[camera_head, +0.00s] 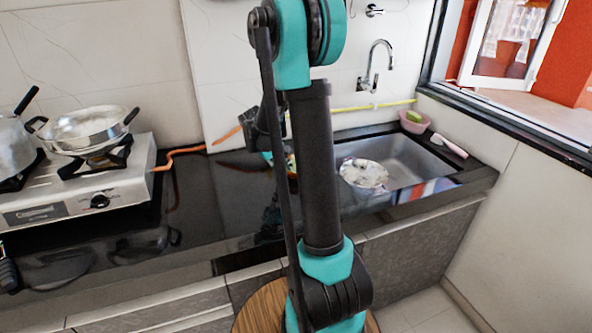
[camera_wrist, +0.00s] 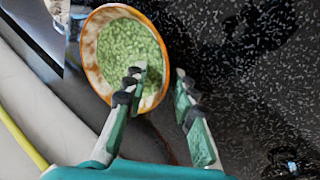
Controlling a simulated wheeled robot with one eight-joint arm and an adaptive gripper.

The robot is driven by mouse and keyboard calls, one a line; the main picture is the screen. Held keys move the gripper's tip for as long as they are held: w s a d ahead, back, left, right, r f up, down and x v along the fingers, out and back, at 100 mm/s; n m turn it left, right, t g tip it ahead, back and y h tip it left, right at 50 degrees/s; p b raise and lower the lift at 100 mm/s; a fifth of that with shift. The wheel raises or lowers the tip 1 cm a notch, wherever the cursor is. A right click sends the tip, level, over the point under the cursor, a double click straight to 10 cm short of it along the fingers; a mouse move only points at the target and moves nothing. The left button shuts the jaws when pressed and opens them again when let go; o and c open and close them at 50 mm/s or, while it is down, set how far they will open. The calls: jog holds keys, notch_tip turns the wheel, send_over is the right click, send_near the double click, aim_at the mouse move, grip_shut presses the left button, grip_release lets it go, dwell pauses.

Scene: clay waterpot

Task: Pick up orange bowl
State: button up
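The orange bowl (camera_wrist: 88,62) shows in the wrist view, with a mottled orange-and-white rim and a speckled green inside. It sits on the dark speckled counter. My gripper (camera_wrist: 160,78) is open, its two fingers apart with nothing between them but the bowl's right rim and bare counter. The left finger overlaps the bowl's inside in the picture; the right finger is just outside the rim. I cannot tell how far the fingertips are above the bowl or whether they touch it. In the head view my arm mostly hides the bowl and gripper.
A metal pan (camera_head: 88,128) stands on the stove (camera_head: 75,190) at the left. The sink (camera_head: 405,160) lies right of my arm, with a white dish (camera_head: 363,174) in it. A pink bowl (camera_head: 414,121) is at its back corner. The counter (camera_head: 215,205) left of my arm is mostly clear.

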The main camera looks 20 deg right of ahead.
jog(key=shift+d+f, duration=0.15)
jog(key=shift+f, duration=0.25)
jog(key=shift+c, duration=0.2)
grip_shut()
jog(key=shift+r, duration=0.15)
notch_tip(320, 180, up, 20)
dwell(0.4)
